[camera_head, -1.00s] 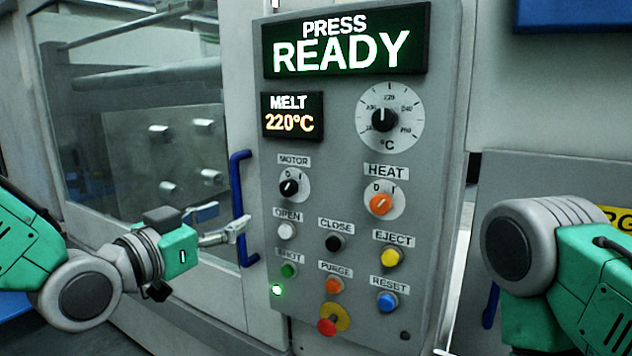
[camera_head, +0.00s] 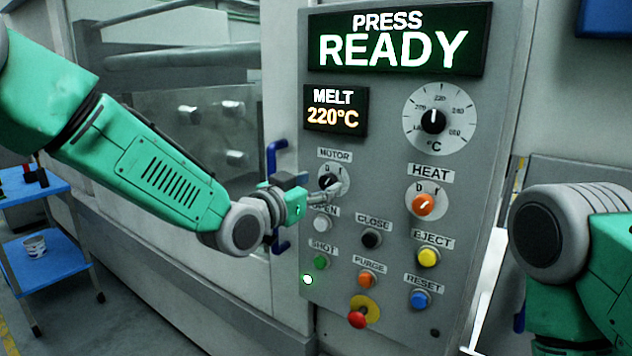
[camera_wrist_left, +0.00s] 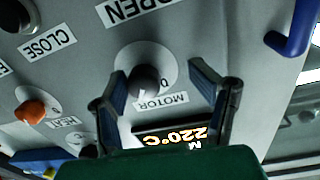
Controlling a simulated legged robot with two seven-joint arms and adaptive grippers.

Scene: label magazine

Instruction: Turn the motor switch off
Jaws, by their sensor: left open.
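The black motor switch knob (camera_head: 328,182) sits on a pale round dial below the MOTOR label, and its white mark appears to point up and right toward I. My left gripper (camera_head: 330,196) is open at the dial's lower edge and partly covers it. In the left wrist view, the motor knob (camera_wrist_left: 146,80) lies between the spread fingers of my left gripper (camera_wrist_left: 160,76), closer to the left finger. I cannot tell whether a finger touches it. My right arm shows at the right, but its gripper is out of view.
The orange heat knob (camera_head: 424,204) is to the right of the motor dial. The white OPEN button (camera_head: 322,224) is just below, with several other buttons lower down. A blue door handle (camera_head: 277,160) stands left of the panel. A blue cart (camera_head: 52,262) is at far left.

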